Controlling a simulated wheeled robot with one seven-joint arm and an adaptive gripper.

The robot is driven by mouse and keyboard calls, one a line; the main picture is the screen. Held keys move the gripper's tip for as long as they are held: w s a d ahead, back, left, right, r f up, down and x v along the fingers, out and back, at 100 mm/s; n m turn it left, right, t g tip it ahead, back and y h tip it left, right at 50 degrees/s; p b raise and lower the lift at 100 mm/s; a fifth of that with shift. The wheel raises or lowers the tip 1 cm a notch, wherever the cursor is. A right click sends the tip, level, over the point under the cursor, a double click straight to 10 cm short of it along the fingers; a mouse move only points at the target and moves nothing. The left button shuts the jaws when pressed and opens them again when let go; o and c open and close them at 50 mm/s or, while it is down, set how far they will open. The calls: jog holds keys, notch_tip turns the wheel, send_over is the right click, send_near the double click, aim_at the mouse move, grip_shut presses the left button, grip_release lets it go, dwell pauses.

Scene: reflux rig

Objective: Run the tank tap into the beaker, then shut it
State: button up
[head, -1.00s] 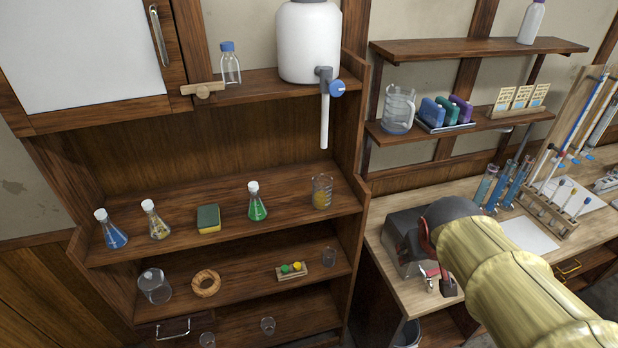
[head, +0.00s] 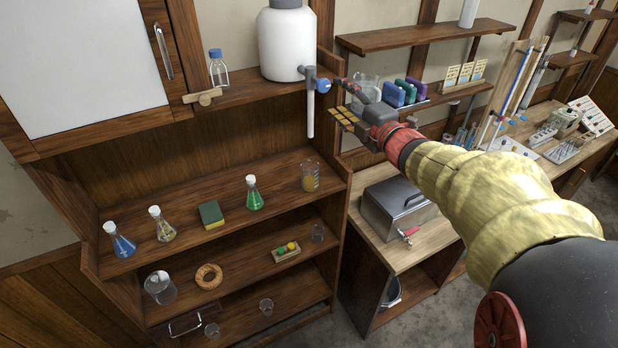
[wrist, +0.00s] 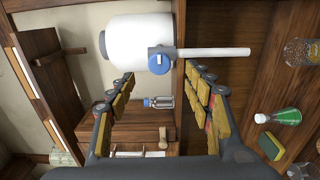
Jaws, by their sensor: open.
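The white tank (head: 287,45) stands on the upper shelf. Its tap has a blue knob (head: 323,86) on a grey body and a long white spout (head: 310,116) pointing down. The beaker (head: 310,177), yellowish inside, stands on the shelf below, roughly under the spout. No stream shows between them. My gripper (head: 342,97) is open just right of the knob. In the wrist view, the open fingers (wrist: 165,82) spread to either side below the knob (wrist: 160,60), with nothing between the pads. The beaker (wrist: 300,52) lies beyond the spout's end there.
A capped bottle (head: 218,68) and a wooden piece (head: 203,97) are left of the tank. A glass jug (head: 367,90) stands on the side shelf behind my gripper. Flasks and a sponge (head: 211,214) share the beaker's shelf. A metal box (head: 398,208) sits on the counter.

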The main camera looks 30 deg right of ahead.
aim_at(325, 85)
jog(key=shift+w+a, duration=0.2)
jog(key=shift+w, duration=0.1)
jog(key=w+p, duration=0.1)
jog(key=w, duration=0.6)
jog(key=shift+w, duration=0.25)
jog(key=shift+c, duration=0.4)
jog(key=shift+s, duration=0.15)
jog(key=c, duration=1.2)
jog(key=shift+r+p, duration=0.15)
jog(key=shift+p, duration=0.8)
jog(key=shift+c, duration=0.2)
jog(key=shift+w+n+b, duration=0.2)
jog(key=shift+n+b, duration=0.45)
jog(key=shift+n, duration=0.85)
jog(key=shift+w+n+b, duration=0.1)
jog(key=shift+n+b, duration=2.1)
jog(key=shift+b, duration=1.7)
